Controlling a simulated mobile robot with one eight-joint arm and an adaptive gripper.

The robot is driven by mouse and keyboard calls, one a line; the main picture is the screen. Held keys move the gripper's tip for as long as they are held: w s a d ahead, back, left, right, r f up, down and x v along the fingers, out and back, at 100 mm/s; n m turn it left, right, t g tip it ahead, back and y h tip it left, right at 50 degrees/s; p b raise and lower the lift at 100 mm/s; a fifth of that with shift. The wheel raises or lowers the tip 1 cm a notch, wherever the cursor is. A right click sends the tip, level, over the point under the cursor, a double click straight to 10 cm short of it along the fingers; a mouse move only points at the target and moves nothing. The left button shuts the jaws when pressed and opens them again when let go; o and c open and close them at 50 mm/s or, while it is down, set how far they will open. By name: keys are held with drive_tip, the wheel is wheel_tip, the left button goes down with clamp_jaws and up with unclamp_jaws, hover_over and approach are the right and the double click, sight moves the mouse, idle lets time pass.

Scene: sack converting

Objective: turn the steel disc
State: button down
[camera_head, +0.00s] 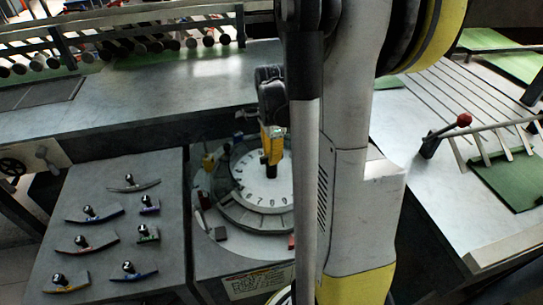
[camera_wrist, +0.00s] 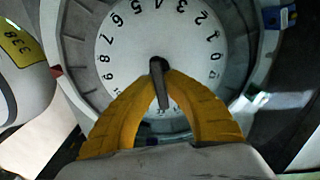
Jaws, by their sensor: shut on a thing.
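The steel disc (camera_head: 245,183) is a pale round plate with black numbers around its rim, set in a darker ring on a round base. It fills the upper middle of the wrist view (camera_wrist: 130,45). A small dark upright peg or knob (camera_wrist: 157,75) stands near the disc's centre. My gripper (camera_head: 272,165) is above the disc, pointing down. In the wrist view its two yellow fingers (camera_wrist: 160,82) meet around the dark knob and are shut on it. My arm hides the right part of the disc in the head view.
A grey table (camera_head: 150,250) at left holds several curved bars with black knobs. A red-balled lever (camera_head: 463,120) stands on the right-hand table. Small blocks, including a red one (camera_head: 291,241), sit around the disc. A labelled plate (camera_head: 258,281) is on the front edge.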

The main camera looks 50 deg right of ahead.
drive_tip(key=shift+m, duration=0.6)
idle(0.3)
drive_tip(key=c, duration=1.5)
unclamp_jaws()
drive_tip(key=shift+o, duration=0.2)
wheel_tip(320, 180, up, 12)
